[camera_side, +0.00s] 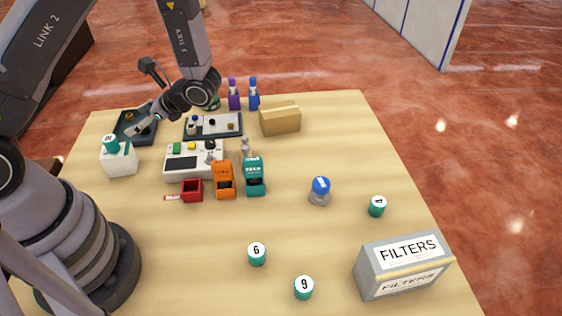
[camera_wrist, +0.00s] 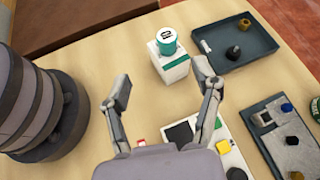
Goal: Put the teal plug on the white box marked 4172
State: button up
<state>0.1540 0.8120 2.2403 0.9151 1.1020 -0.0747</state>
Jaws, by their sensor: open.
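A teal plug (camera_side: 110,143) with a white label on top stands upright on the white box (camera_side: 121,164) at the left of the table. In the wrist view, the same plug (camera_wrist: 166,41) rests on the top face of the white box (camera_wrist: 166,60), towards one corner. The box has a teal band; I cannot read a number on it. My gripper (camera_side: 140,97) is open and empty, up and to the right of the plug. In the wrist view its spread fingers (camera_wrist: 162,76) are apart from both plug and box.
Loose teal plugs (camera_side: 257,254), (camera_side: 304,288), (camera_side: 377,206) stand at front and right. A dark tray (camera_side: 124,122) lies behind the box; a grey device (camera_side: 185,170) stands to its right. Orange (camera_side: 223,178) and teal (camera_side: 254,174) dispensers and a FILTERS box (camera_side: 403,265) stand further right.

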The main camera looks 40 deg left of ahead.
jog(key=s+d+r+n+t+h, duration=0.3)
jog(key=r, duration=0.5)
jog(key=s+d+r+n+t+h, duration=0.3)
jog(key=s+r+n+t+h, duration=0.1)
jog(key=r, duration=0.4)
jog(key=s+d+r+n+t+h, duration=0.3)
jog(key=d+r+n, duration=0.1)
jog(key=r, duration=0.4)
jog(key=shift+s+t+h, duration=0.25)
jog(key=shift+t+h, duration=0.15)
